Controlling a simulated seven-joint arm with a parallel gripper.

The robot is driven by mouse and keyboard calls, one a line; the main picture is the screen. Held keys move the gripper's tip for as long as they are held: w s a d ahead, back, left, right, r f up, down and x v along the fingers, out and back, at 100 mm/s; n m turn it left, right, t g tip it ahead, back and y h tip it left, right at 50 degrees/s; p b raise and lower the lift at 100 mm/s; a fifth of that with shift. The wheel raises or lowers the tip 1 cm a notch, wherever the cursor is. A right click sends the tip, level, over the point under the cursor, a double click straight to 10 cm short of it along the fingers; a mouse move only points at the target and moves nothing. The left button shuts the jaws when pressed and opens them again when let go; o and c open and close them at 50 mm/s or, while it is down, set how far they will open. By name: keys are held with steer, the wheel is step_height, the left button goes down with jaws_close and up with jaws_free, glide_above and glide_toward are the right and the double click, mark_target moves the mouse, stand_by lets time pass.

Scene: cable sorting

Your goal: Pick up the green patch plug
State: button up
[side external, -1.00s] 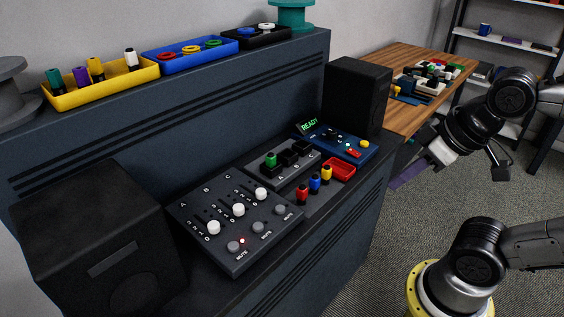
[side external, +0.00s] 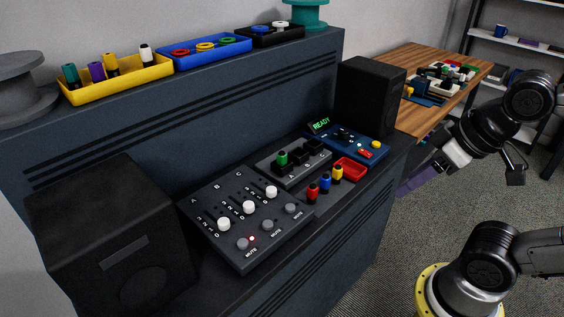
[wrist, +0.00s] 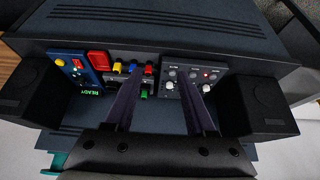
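The green patch plug (side external: 281,158) stands upright in the socket marked A of a grey three-socket block (side external: 268,174) on the console desk. Its green top also shows in the wrist view (wrist: 144,94), partly near my left finger. The other two sockets hold black pieces. My gripper (side external: 404,186) is off to the right of the desk in the side view, well apart from the plug. In the wrist view my gripper (wrist: 158,72) has its two dark purple fingers wide apart, with nothing between them.
A tall console back rises behind.

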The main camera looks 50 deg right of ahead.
steer(key=shift+o, duration=0.7)
